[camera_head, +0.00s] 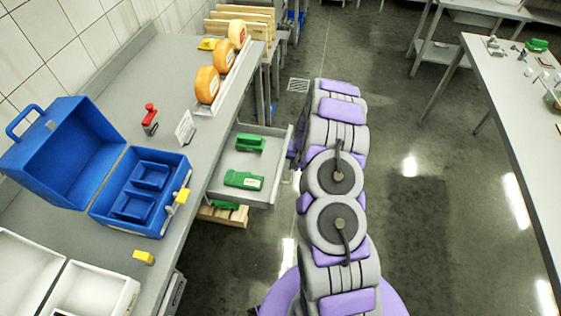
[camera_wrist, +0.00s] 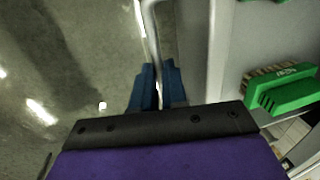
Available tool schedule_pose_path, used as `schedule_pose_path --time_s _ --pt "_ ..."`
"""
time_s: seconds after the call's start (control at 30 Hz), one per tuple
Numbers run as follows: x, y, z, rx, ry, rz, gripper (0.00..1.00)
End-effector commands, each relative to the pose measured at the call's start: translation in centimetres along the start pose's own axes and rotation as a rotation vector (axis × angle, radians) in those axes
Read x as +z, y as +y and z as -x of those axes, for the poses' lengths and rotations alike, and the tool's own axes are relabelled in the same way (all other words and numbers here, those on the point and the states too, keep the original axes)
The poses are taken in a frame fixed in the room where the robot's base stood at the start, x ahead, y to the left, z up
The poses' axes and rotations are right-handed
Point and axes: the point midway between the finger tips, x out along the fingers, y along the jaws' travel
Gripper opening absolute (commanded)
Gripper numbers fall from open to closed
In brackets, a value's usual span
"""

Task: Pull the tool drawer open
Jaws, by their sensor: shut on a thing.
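The grey tool drawer (camera_head: 243,163) stands pulled out from under the steel counter, with its inside showing from above. Two green brushes lie in it: one toward the back (camera_head: 250,142) and one toward the front (camera_head: 243,180). My gripper (camera_wrist: 156,88) has blue fingers and is shut on the bar handle (camera_wrist: 148,22) at the drawer's front. In the head view the fingers are mostly hidden behind my purple and grey arm. The wrist view also shows a green brush (camera_wrist: 285,90) inside the drawer at the right.
The counter (camera_head: 175,88) carries an open blue case (camera_head: 145,190), a red-handled tool (camera_head: 150,120), a small white sign (camera_head: 185,128) and orange cheese wheels (camera_head: 207,85). A second table (camera_head: 485,75) stands at the right. The floor (camera_head: 430,190) between is clear.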

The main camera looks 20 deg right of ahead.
Motion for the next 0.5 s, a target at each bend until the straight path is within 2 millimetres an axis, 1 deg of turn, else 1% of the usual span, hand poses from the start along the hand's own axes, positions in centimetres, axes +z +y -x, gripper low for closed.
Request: schedule_pose_path --time_s 0.03,0.1,0.2,0.5 --pt "-0.1 0.6 0.2 0.000 0.002 -0.002 0.00" --pt "-0.1 1.3 0.3 0.000 0.002 -0.002 0.00" --pt "-0.1 1.9 0.4 0.000 0.002 -0.002 0.00" --pt "-0.1 2.3 0.5 0.000 0.002 -0.001 0.00"
